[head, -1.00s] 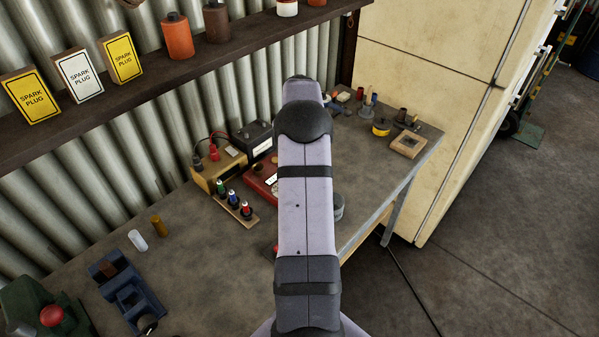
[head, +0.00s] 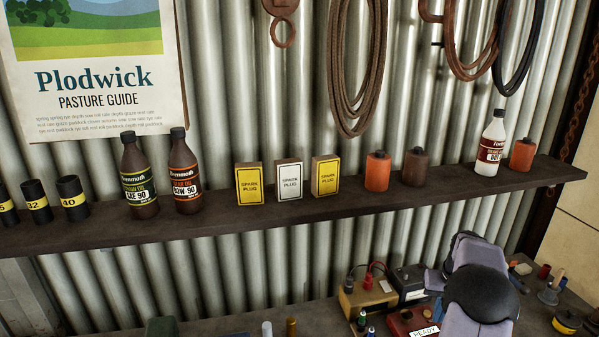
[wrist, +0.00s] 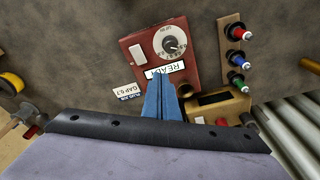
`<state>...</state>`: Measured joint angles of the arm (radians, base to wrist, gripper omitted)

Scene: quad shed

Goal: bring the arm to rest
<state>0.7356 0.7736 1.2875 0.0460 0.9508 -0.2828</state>
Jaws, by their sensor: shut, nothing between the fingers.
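My gripper (wrist: 169,78) shows in the wrist view as two blue fingers, closed together and empty. They appear in front of the lower edge of a red box (wrist: 135,58) with a dial and a "READY" label; I cannot tell how far above it they are. In the head view my arm (head: 485,290) is at the lower right, above the bench. My gripper is not visible there. The red box shows partly at the bottom edge of the head view (head: 398,326).
A dark shelf (head: 270,220) carries bottles, spark plug boxes and canisters along the corrugated wall. Below it are a tan box (head: 366,302) and a dark battery (head: 408,283). In the wrist view, a wooden strip (wrist: 228,35) holds coloured plugs.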

